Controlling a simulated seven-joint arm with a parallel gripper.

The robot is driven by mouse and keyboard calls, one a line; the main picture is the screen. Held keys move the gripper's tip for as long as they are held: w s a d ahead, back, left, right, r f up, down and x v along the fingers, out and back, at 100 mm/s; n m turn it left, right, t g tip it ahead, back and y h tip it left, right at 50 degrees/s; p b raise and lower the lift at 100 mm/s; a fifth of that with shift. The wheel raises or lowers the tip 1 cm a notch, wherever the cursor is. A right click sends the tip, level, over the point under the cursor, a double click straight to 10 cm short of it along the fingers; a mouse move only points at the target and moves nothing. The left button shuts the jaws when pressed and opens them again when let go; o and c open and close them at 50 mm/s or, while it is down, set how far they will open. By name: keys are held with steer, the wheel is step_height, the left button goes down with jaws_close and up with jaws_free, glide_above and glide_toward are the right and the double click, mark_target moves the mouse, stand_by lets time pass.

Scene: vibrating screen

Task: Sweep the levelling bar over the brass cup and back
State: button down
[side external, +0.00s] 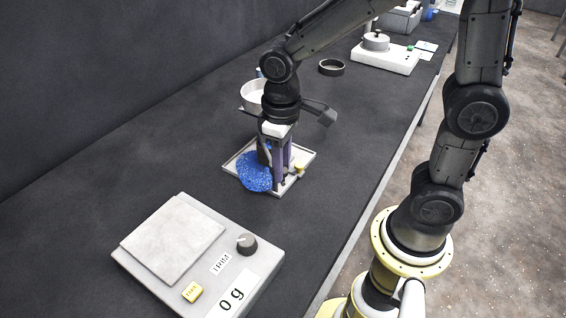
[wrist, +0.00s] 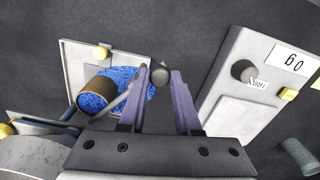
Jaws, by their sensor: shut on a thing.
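The brass cup (wrist: 102,85) shows in the wrist view, filled with blue granules up to its mouth. It stands over a shallow pale tray (wrist: 76,55), with blue granules (wrist: 133,77) spilled around it. My gripper (wrist: 160,77) is shut on the levelling bar (wrist: 118,105), a thin grey strip running beside the cup's mouth. A dark round knob sits between the fingertips. In the side view my gripper (side external: 279,178) is low over the tray, and its fingers largely hide the cup and bar. I cannot tell whether the bar touches the rim.
A balance (side external: 240,267) reading 0 g stands at the front of the dark bench. A white bowl (side external: 252,97) is just behind my gripper. A dark ring (side external: 331,67) and a white device (side external: 385,57) lie further back. Bare bench lies between the tray and balance.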

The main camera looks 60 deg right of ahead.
steer(key=shift+w+a+r+m, duration=0.1)
steer(key=shift+w+a+m, duration=0.35)
steer(key=shift+m, duration=1.35)
steer(key=shift+w+a+f+m, duration=0.15)
steer(key=shift+w+m, duration=0.65)
steer(key=shift+m, duration=1)
steer(key=shift+w+a+r+m, duration=0.25)
steer(key=shift+w+m, duration=0.35)
steer(key=shift+m, duration=1.2)
steer(key=shift+w+f, duration=0.1)
steer(key=c, duration=0.6)
jaws_free()
steer(key=shift+f, duration=0.1)
step_height(320, 180, up, 14)
